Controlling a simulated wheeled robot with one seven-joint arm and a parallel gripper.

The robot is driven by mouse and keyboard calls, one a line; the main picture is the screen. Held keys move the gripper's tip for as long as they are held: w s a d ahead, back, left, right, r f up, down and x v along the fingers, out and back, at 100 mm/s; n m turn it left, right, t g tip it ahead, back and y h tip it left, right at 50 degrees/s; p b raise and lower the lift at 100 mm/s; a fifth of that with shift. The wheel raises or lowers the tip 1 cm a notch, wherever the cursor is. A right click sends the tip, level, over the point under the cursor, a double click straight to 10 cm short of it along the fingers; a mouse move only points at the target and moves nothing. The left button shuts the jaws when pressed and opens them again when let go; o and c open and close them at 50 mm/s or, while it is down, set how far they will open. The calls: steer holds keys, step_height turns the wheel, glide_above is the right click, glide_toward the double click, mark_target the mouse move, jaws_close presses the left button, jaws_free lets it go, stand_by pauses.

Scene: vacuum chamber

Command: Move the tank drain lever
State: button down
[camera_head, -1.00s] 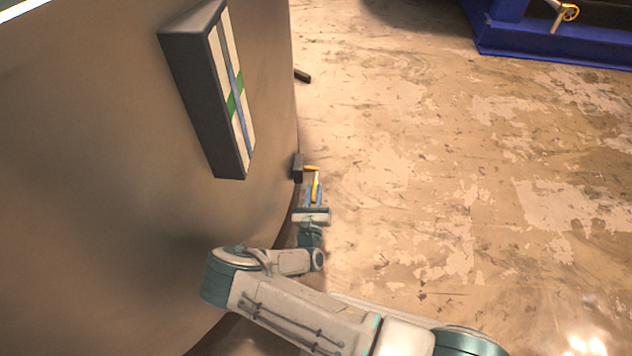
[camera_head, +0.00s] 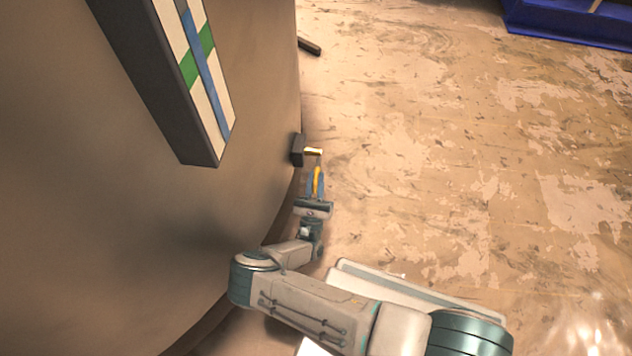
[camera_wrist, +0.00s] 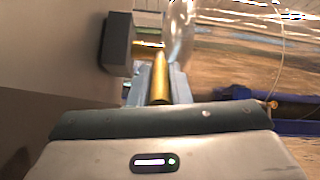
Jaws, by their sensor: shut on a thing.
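The tank drain lever (camera_head: 317,176) is a yellow handle on a short yellow stem that comes out of a dark block (camera_head: 298,150) on the tank's side. My gripper (camera_head: 316,184) is shut on the lever, with its blue-grey fingers on either side of the handle. In the wrist view the yellow lever (camera_wrist: 160,82) lies between the fingers and points away from the camera, toward the dark block (camera_wrist: 117,42). The gripped part of the lever is partly hidden by the fingers.
The large brown tank (camera_head: 110,220) fills the left side. A gauge-like panel (camera_head: 160,80) with green and blue stripes juts from it above. A dark bar (camera_head: 310,46) sticks out farther back. The worn floor (camera_head: 450,170) to the right is clear up to a blue frame (camera_head: 575,22).

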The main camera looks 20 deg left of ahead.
steer(key=shift+f, duration=0.1)
stand_by(0.3)
steer(key=c, duration=1.3)
jaws_free()
steer(key=shift+c, duration=0.2)
